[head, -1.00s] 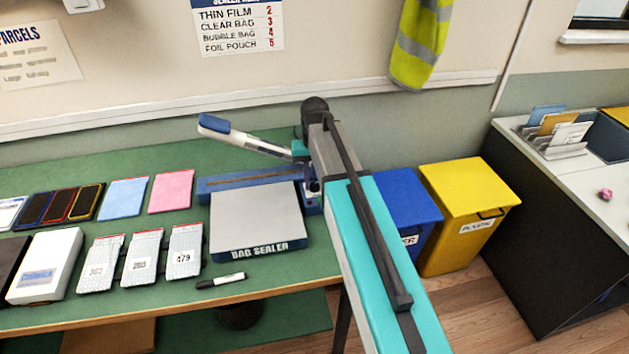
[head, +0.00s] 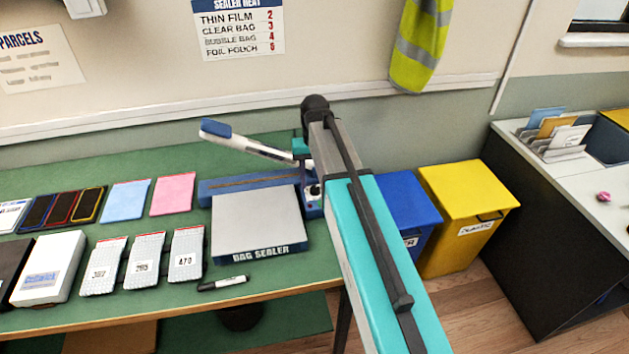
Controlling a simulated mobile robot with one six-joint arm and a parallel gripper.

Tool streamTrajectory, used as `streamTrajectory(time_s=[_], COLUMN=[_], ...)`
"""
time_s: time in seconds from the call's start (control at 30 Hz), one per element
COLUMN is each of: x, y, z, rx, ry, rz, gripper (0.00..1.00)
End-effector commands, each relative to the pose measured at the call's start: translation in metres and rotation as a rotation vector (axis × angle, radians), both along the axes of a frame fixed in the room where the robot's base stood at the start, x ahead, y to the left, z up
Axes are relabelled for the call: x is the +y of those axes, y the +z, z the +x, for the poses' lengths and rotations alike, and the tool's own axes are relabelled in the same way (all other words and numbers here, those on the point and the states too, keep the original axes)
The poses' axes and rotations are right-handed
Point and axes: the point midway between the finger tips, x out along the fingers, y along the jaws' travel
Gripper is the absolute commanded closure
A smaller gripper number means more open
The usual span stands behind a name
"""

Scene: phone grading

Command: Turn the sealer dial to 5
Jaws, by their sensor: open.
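The bag sealer (head: 258,222) stands on the green bench, with a grey top, a blue front reading "BAG SEALER" and its white and blue lever arm (head: 245,146) raised. Its dial (head: 314,190) is a small dark knob on the blue block at its right end. The dial's setting is too small to read. My gripper (head: 309,170) is small in view just above the dial, partly hidden by my arm. It is open, seems apart from the dial and holds nothing that I can see.
A wall chart (head: 239,28) lists foil pouch 5. A black and white marker (head: 222,282) lies before the sealer. Several phones and boxes fill the bench's left. A blue bin (head: 408,205) and yellow bin (head: 465,208) stand right of the bench.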

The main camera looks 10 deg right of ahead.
Motion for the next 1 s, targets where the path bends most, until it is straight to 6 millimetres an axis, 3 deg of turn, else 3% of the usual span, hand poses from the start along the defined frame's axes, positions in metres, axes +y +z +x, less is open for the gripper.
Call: streamTrajectory(time_s=[0.7, 1.0], x=[0.001, 0.001], y=[0.085, 0.111], z=[0.000, 0.000], rx=[0.000, 0.001], ry=[0.000, 0.001], rz=[0.001, 0.001], gripper=[0.55, 0.55])
